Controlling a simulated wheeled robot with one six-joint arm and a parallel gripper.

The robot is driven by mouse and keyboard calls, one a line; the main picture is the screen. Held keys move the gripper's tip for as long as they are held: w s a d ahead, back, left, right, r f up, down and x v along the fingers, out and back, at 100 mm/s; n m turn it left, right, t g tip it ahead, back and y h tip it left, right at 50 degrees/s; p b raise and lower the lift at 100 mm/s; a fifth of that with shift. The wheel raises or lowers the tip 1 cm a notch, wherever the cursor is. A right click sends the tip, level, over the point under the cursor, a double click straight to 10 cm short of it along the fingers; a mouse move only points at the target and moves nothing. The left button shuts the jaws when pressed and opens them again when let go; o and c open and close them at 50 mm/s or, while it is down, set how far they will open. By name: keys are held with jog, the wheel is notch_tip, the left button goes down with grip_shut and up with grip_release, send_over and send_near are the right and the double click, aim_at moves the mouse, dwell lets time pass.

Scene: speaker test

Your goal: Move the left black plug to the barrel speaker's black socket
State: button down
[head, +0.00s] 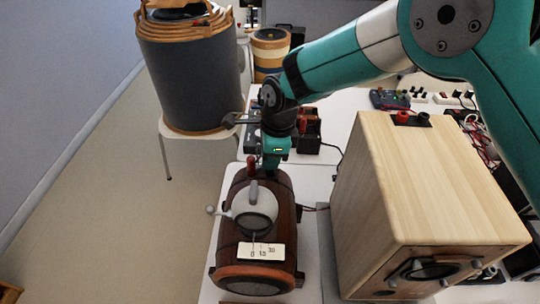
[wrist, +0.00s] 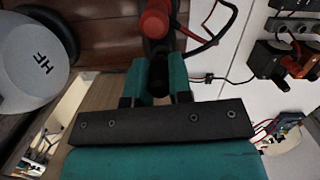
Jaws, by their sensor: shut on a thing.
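The barrel speaker (head: 284,205) is a dark brown wooden barrel lying on the white table, with a pale round HF unit (head: 255,207) on top. My gripper (head: 271,165) points down at the barrel's far end. In the wrist view, its teal fingers (wrist: 158,72) are shut on a black plug (wrist: 159,80). The plug is at the barrel, right by a red plug (wrist: 154,22), which stands at the barrel in the head view. The barrel's black socket is hidden, so I cannot tell whether the plug sits in it.
A pale wooden box speaker (head: 430,180) stands close on the right, with red and black terminals on top. A black unit with red and black plugs (head: 308,132) stands behind. A large grey drum (head: 192,80) stands at the back left. Cables lie on the table.

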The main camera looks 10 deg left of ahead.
jog(key=shift+f+b, duration=0.45)
jog(key=shift+f, duration=0.45)
jog(key=c, duration=0.9)
grip_release()
jog(key=shift+c, duration=0.2)
jog(key=shift+r, duration=0.15)
jog(key=shift+r+p, duration=2.75)
jog(key=shift+r, duration=0.95)
